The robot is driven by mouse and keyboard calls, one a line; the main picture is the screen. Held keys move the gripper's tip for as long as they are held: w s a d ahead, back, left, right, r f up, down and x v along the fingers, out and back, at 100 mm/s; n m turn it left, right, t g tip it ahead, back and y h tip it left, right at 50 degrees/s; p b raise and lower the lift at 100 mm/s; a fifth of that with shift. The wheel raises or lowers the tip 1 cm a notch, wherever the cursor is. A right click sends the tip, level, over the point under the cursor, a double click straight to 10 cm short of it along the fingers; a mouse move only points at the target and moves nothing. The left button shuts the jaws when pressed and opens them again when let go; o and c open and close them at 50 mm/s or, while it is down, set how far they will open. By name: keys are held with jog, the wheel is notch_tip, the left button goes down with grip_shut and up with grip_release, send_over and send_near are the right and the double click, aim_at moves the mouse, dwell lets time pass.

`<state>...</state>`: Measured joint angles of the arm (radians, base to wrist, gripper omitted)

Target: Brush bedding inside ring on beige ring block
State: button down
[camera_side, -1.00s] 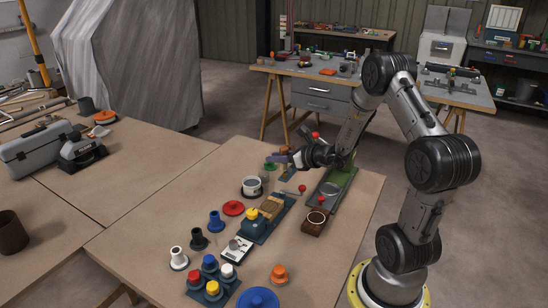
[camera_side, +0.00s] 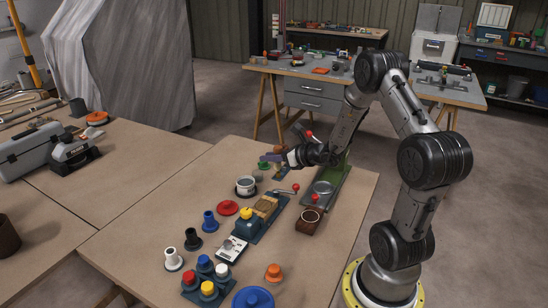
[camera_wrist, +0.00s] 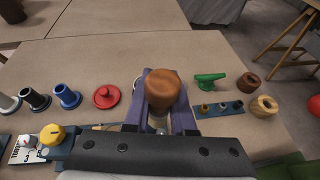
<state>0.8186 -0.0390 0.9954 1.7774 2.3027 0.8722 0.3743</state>
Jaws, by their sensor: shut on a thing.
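My gripper (camera_side: 270,158) is above the far part of the table, beyond the white pot. In the wrist view its purple fingers (camera_wrist: 160,112) are shut on a round brown wooden handle (camera_wrist: 162,86), seen end-on. This looks like the brush; its bristles are hidden. A tan block (camera_side: 265,206) sits on a blue base near the middle of the table. It may be the beige ring block, but its ring is too small to make out. My gripper is apart from both blocks.
A white pot (camera_side: 246,185) and a red lidded disc (camera_side: 228,208) stand left of the tan block. A yellow knob (camera_side: 246,214) is at its near end.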

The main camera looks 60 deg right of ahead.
jog(key=w+f, duration=0.1)
jog(key=w, duration=0.3)
jog(key=w+f+m+y, duration=0.1)
jog(key=w, duration=0.3)
jog(key=w+f+m, duration=0.1)
jog(key=w, duration=0.3)
jog(key=shift+d+y, duration=0.1)
jog(key=shift+y, duration=0.3)
jog(key=shift+f, duration=2.9)
jog(key=shift+f, duration=0.6)
jog(key=shift+r, duration=3.55)
